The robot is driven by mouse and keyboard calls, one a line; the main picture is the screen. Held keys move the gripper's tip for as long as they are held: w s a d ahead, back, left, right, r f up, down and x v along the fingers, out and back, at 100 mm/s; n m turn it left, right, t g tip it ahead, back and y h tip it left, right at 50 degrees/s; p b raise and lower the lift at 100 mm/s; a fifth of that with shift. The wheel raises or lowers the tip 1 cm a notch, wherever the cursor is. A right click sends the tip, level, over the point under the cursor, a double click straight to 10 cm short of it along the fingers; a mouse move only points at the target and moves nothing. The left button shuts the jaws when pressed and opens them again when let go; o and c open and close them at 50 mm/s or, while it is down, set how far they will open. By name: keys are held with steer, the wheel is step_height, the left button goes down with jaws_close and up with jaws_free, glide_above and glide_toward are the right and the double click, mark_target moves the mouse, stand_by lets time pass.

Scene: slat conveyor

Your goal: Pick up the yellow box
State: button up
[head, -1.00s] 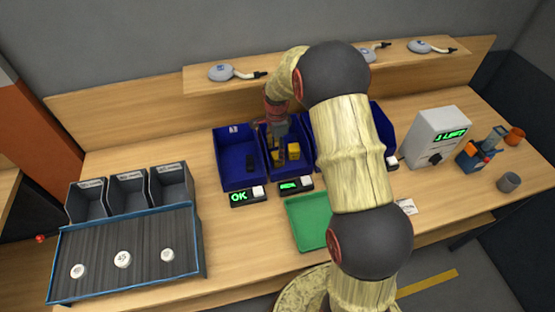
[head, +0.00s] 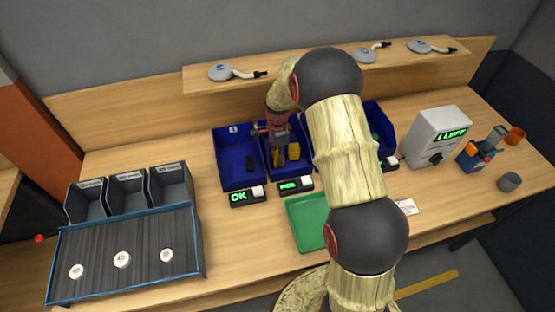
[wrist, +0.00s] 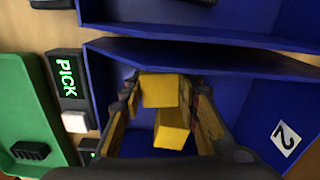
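Two yellow boxes lie in the blue bin marked 2 (wrist: 240,92). In the wrist view the upper yellow box (wrist: 160,90) and the lower yellow box (wrist: 172,128) are close together, overlapping in the picture. My gripper (wrist: 164,92) is open, one finger on each side of the boxes, with small gaps visible beside the upper one. In the head view my gripper (head: 279,158) reaches down into the same bin (head: 272,178), and a yellow box (head: 294,151) shows just right of it. The other yellow box is mostly hidden there by my fingers.
Left of it is a blue bin (head: 229,160) with a dark item (head: 250,162). A lit PICK display (head: 290,186) stands in front, with a green tray (head: 307,222) nearer. A dark ribbed item (wrist: 30,150) shows at the tray. A conveyor (head: 100,245) carries white discs at left.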

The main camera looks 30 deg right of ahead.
steer(key=c, duration=0.5)
steer(key=shift+o, duration=0.2)
steer(key=shift+r, duration=0.1)
